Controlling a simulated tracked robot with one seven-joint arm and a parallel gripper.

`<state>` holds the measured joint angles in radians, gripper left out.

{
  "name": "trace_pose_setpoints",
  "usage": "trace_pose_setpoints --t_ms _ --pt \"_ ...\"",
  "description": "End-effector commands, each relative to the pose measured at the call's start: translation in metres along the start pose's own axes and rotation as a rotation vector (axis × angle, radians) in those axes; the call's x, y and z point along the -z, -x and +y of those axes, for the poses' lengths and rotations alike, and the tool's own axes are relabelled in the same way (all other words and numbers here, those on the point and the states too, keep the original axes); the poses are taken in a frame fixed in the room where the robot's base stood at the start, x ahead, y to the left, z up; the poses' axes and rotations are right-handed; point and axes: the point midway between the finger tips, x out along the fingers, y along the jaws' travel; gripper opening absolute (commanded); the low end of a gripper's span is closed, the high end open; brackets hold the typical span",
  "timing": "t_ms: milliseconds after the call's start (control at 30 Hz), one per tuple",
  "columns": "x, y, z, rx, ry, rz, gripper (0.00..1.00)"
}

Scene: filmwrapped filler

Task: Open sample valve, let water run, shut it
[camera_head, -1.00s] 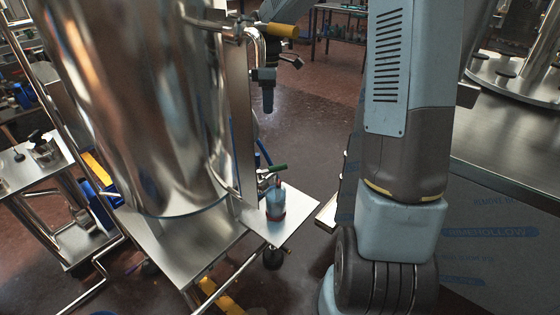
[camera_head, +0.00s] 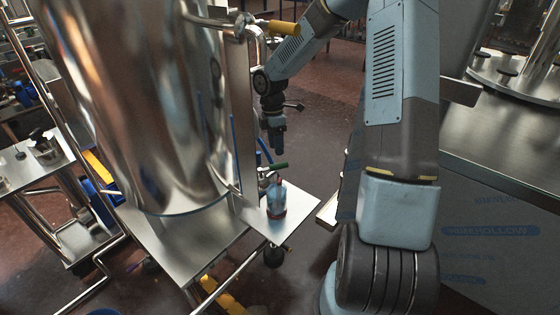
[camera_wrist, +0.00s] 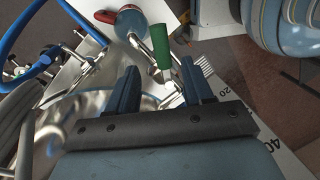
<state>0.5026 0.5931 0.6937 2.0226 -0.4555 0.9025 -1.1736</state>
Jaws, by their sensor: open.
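The sample valve's green lever handle (camera_head: 275,166) sticks out low beside the big steel tank (camera_head: 135,110). In the wrist view the green handle (camera_wrist: 160,46) lies just beyond my fingertips, between their lines. My gripper (camera_head: 279,150) points down just above the handle in the head view. Its two fingers (camera_wrist: 160,80) are apart with nothing between them. A blue-tinted container with a red base (camera_head: 276,200) stands on the small steel shelf (camera_head: 300,207) below the valve. It shows from above in the wrist view (camera_wrist: 130,20). I see no water running.
A pipe with a yellow handle (camera_head: 284,26) is higher on the tank, close to my arm. A blue hose (camera_wrist: 35,35) curves at the left of the wrist view. A steel worktop (camera_head: 500,150) stands at the right. Open floor (camera_head: 315,130) lies behind the shelf.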

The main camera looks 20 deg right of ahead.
Motion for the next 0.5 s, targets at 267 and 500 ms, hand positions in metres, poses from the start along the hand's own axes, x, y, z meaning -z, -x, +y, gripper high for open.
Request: trace_pose_setpoints --t_ms 267,500 --pt "0.001 -0.046 -0.001 0.004 0.001 0.0 0.51" --pt "0.001 -0.064 0.0 0.001 0.0 0.0 0.51"
